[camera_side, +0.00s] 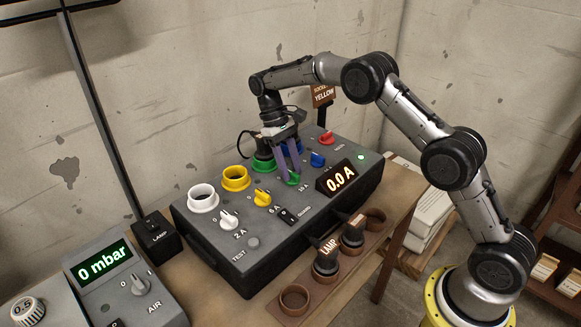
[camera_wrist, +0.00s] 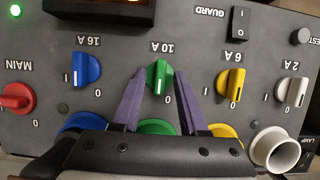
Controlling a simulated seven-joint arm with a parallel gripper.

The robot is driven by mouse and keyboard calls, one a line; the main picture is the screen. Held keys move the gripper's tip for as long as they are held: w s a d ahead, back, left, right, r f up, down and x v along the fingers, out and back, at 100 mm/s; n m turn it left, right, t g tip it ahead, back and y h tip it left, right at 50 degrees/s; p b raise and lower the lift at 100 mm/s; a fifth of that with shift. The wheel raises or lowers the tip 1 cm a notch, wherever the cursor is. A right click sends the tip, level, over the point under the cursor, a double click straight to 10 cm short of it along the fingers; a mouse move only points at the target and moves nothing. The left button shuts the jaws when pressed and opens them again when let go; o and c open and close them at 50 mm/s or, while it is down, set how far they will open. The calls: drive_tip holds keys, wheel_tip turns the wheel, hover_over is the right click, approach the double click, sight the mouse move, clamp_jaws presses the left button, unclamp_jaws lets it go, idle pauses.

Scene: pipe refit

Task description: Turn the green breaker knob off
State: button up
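The green breaker knob (camera_wrist: 158,77) is on the dark grey panel, labelled 10 A, and shows in both views. In the wrist view its ridge stands about upright, with a 0 at its lower right. My gripper (camera_wrist: 160,76) has its two purple fingers apart, one on each side of the knob, with a small gap visible on both sides. In the side view, the fingers (camera_side: 288,166) reach down at the green knob (camera_side: 293,179). The left finger may hide the knob's I mark.
Blue (camera_wrist: 86,69) and yellow (camera_wrist: 231,83) knobs flank the green one; a white (camera_wrist: 291,90) and a red knob (camera_wrist: 17,98) stand farther out. Sockets lie close behind. The panel display (camera_side: 340,178) reads 0.0 A. A plug rack (camera_side: 294,299) stands in front of the box.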

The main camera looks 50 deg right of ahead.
drive_tip(key=v, duration=0.6)
drive_tip(key=shift+w+f, duration=0.1)
drive_tip(key=shift+v, duration=0.8)
